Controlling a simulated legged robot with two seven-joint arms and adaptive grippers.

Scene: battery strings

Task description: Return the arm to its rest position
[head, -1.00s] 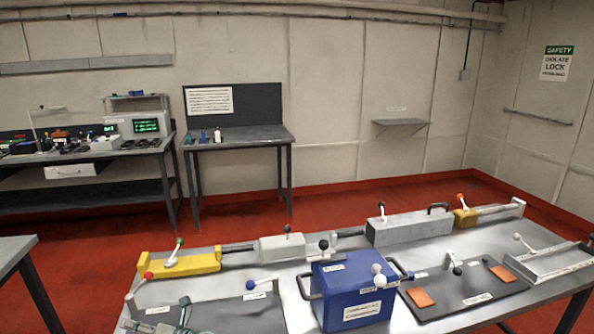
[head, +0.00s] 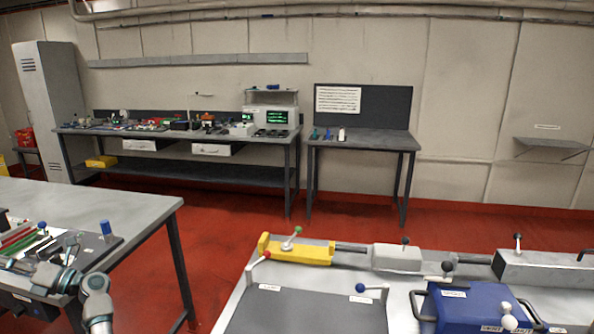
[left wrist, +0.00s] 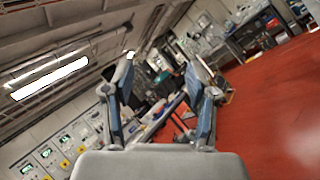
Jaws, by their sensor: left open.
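My left arm and gripper (head: 48,277) show at the lower left corner of the head view, in front of the left table (head: 150,195). In the left wrist view the two fingers of my left gripper (left wrist: 160,75) stand apart with nothing between them. The gripper is open and empty, and the room behind it looks tilted. My right gripper is in neither view.
Tools and a blue cylinder (head: 105,230) lie on the left table's dark mat. The battery bench at lower right carries a yellow module (head: 300,252), a blue box (head: 470,308) and a dark plate (head: 300,312). Red floor (head: 220,265) lies open between the tables.

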